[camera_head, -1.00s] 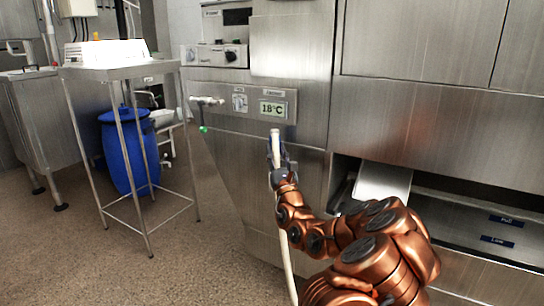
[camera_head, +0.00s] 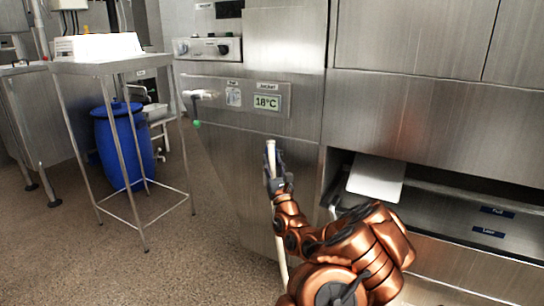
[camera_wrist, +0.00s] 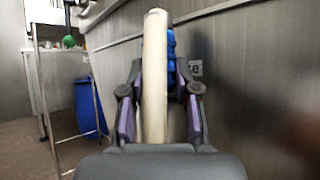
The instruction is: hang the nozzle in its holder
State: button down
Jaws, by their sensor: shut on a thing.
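The nozzle (camera_head: 271,155) is a pale cream piece that stands roughly upright in my gripper (camera_head: 277,172), with a cream hose (camera_head: 281,262) hanging below it. In the wrist view the nozzle (camera_wrist: 154,75) runs up between the two fingers of my gripper (camera_wrist: 158,105), which is shut on it. A ribbed blue part (camera_wrist: 173,62) shows just behind it. My gripper is in front of the steel cabinet, below the temperature panel. I cannot tell whether this is the holder.
The temperature panel (camera_head: 266,102) reads 18°C. A steel stand (camera_head: 112,66) with a white box (camera_head: 98,47) and a blue barrel (camera_head: 124,145) are on the left. An open bay (camera_head: 440,195) with a tilted plate (camera_head: 376,178) is on the right. Floor is free at lower left.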

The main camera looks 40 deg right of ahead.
jog(key=shift+f, duration=0.3)
jog(key=c, duration=0.9)
grip_release()
jog(key=shift+f, duration=0.1)
jog(key=shift+o, duration=0.7)
jog(key=shift+a, duration=0.1)
jog(key=shift+w, duration=0.15)
jog(key=shift+s+f, duration=0.3)
jog(key=shift+s, duration=0.3)
jog(key=v, duration=1)
jog(key=shift+s+a+f, duration=0.2)
jog(key=shift+a, duration=0.15)
